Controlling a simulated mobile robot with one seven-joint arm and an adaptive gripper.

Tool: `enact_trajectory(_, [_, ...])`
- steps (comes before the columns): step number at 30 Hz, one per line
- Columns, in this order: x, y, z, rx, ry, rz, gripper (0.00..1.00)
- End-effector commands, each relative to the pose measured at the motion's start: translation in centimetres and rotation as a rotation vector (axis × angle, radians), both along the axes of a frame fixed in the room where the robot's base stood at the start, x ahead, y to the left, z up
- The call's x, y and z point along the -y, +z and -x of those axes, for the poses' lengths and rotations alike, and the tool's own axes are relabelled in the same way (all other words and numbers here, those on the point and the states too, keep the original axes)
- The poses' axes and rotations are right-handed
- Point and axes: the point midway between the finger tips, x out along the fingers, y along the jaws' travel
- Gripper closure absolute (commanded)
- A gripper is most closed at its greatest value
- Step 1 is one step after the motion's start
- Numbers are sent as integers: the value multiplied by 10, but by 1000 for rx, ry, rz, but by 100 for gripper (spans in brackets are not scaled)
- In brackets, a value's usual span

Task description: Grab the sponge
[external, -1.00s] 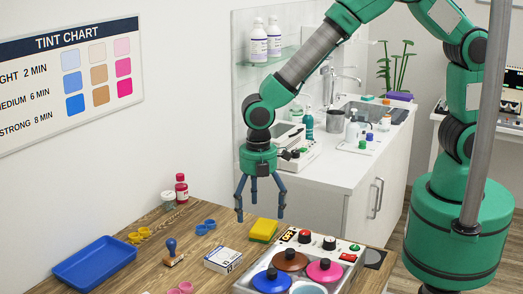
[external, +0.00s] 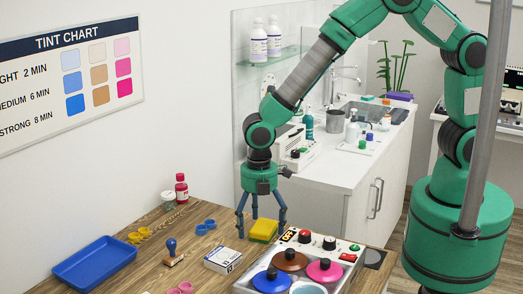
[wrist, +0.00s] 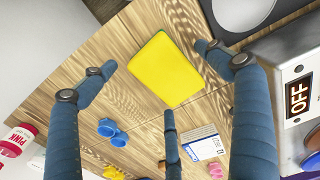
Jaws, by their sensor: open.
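The sponge (external: 264,229) is a yellow block with a green layer along its lower edge. It lies on the wooden table near the back edge, and its yellow top faces up in the wrist view (wrist: 166,70). My gripper (external: 262,224) points down over it with its blue-grey fingers spread. In the wrist view my gripper (wrist: 157,77) has fingers on the left, right and near side of the sponge, with visible gaps. I cannot tell how far the tips are above the table.
Right of the sponge stands a white warmer box (external: 323,260) with coloured lidded pots and an OFF sign. A small white box (external: 223,260), a stamp (external: 172,253), blue rings (external: 206,227) and a blue tray (external: 95,264) lie to the left. A red bottle (external: 181,188) stands behind.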

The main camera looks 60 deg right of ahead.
Motion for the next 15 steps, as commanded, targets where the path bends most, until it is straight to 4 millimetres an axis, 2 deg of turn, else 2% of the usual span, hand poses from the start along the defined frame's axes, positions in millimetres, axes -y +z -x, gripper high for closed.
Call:
enact_trajectory(9, [0,0,0,0,0,0,11])
enact_trajectory(11, [0,0,0,0,0,0,21])
enact_trajectory(15, [0,0,0,0,0,0,48])
